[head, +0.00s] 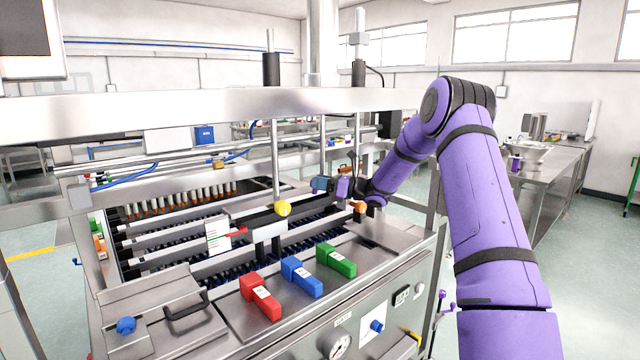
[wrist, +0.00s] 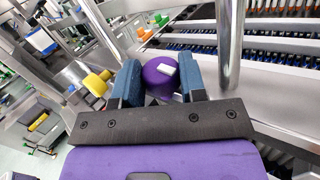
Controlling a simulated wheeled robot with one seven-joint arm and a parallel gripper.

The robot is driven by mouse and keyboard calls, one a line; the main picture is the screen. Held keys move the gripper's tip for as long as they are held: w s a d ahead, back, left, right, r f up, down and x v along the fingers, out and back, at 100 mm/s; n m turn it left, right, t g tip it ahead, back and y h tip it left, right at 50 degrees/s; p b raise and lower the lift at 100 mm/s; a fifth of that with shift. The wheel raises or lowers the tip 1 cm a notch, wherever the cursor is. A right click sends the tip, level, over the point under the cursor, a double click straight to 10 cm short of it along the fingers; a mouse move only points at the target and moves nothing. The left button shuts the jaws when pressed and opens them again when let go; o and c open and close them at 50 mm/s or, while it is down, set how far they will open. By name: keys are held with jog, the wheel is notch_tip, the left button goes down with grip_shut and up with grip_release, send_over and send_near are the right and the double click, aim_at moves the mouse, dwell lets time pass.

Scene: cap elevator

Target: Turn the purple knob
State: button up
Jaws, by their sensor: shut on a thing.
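The purple knob (wrist: 160,76) shows in the wrist view as a round cap with a small white label on it. My gripper (wrist: 159,84) has its two blue finger pads on either side of the knob and is shut on it. In the head view my gripper (head: 320,185) reaches in from the right over the machine, and the purple knob (head: 343,187) shows small beside it. How far the knob is turned cannot be told.
An orange knob (head: 359,206) is close by on the right. Red (head: 261,297), blue (head: 302,277) and green (head: 336,260) blocks are on the front panel. Metal rails lie behind.

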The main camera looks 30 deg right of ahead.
jog(key=shift+f, duration=0.1)
jog(key=o, duration=0.9)
jog(key=v, duration=1)
jog(key=shift+s+d, duration=0.25)
jog(key=shift+s, duration=0.05)
